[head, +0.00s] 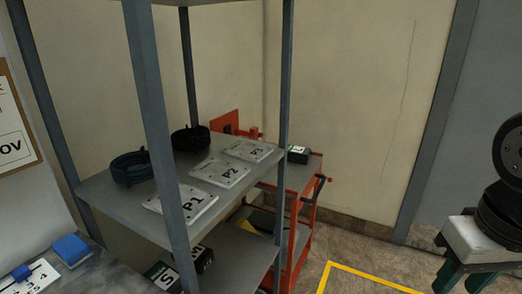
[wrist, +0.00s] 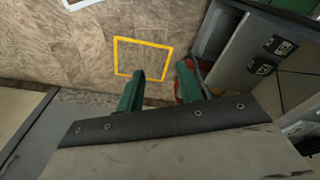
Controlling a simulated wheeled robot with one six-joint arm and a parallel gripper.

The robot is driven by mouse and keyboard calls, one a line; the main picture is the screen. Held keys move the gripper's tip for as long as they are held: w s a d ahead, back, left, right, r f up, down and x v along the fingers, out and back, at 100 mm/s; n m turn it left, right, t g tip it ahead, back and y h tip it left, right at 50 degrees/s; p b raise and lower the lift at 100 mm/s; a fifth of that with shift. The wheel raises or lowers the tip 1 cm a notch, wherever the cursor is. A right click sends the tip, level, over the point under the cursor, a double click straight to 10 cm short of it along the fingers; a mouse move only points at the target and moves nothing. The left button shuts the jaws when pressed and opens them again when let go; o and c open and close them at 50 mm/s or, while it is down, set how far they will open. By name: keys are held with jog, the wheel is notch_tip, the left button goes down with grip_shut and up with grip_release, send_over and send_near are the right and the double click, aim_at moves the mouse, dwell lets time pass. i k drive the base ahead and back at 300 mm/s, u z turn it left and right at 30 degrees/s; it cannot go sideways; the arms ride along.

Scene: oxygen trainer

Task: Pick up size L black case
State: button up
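Black cases show in the head view. One on the lower shelf (head: 163,277) has a white label reading S. A second black case (head: 203,259) is beside it, its label partly hidden by the shelf post. A third, small black case (head: 298,154) with a green and white label sits on the red cart; its letter is too small to read. I cannot tell which is size L. My gripper (head: 468,284) is at the lower right, apart from the cases. In the wrist view its green fingers (wrist: 160,70) are spread, with nothing between them.
The grey shelf unit (head: 105,203) holds plates P1, P2 and P3 (head: 245,151) and two dark coils (head: 130,168). Its posts stand in front of the cart (head: 290,178). A yellow floor outline (head: 368,280) marks clear floor. Two dark labelled items (wrist: 278,45) show at right in the wrist view.

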aim_at(297, 154)
jog(key=u, duration=0.1)
jog(key=i, duration=0.15)
jog(key=u, duration=0.05)
jog(key=k, duration=0.6)
jog(key=z, duration=0.55)
jog(key=i, duration=0.7)
jog(key=z, duration=0.5)
jog(key=i, duration=0.9)
jog(key=u, duration=0.6)
jog(key=i, duration=0.7)
jog(key=u, duration=0.95)
jog(key=i, duration=0.4)
jog(key=u, duration=0.35)
